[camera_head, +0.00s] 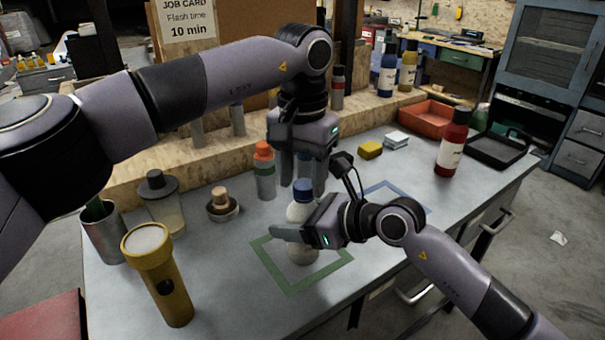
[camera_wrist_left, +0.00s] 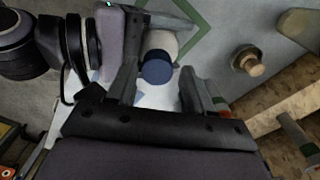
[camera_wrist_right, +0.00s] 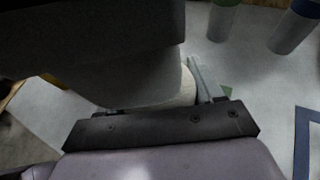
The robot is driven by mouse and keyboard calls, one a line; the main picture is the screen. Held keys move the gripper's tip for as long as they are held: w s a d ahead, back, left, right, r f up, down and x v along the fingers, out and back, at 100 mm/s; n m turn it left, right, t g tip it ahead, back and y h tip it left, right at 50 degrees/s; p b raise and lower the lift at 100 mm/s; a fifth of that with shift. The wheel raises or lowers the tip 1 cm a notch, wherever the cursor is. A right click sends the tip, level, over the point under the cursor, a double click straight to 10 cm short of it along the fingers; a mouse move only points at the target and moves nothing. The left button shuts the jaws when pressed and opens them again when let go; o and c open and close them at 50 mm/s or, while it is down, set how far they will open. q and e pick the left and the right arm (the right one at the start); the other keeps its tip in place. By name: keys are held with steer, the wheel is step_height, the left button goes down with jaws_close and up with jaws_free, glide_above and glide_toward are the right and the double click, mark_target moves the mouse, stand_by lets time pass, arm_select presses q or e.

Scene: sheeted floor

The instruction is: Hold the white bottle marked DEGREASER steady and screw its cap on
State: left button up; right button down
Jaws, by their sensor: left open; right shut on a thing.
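The white bottle (camera_head: 300,214) stands upright within the green square outline; its marking cannot be read. A blue cap (camera_head: 303,187) sits at its top; how far it is threaded cannot be seen. The cap (camera_wrist_left: 157,69) and white bottle body (camera_wrist_left: 161,42) also show in the left wrist view. My right gripper (camera_head: 297,235) is shut on the bottle's body from the right. The bottle (camera_wrist_right: 187,88) is partly hidden in the right wrist view. My left gripper (camera_head: 297,182) points down from above, open, with its fingers (camera_wrist_left: 159,75) apart either side of the cap.
An orange-capped bottle (camera_head: 264,172) stands behind left. A wooden-knobbed item (camera_head: 221,203), a dark-lidded jar (camera_head: 163,205), a metal cup (camera_head: 103,238) and a yellow cylinder (camera_head: 163,280) stand left. A red bottle (camera_head: 452,145) and yellow block (camera_head: 370,150) are right.

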arm_select(q)
steer(key=shift+s+d, duration=0.2)
steer(key=shift+d, duration=0.1)
steer(key=shift+r, duration=2.3)
steer(key=shift+c, duration=0.3)
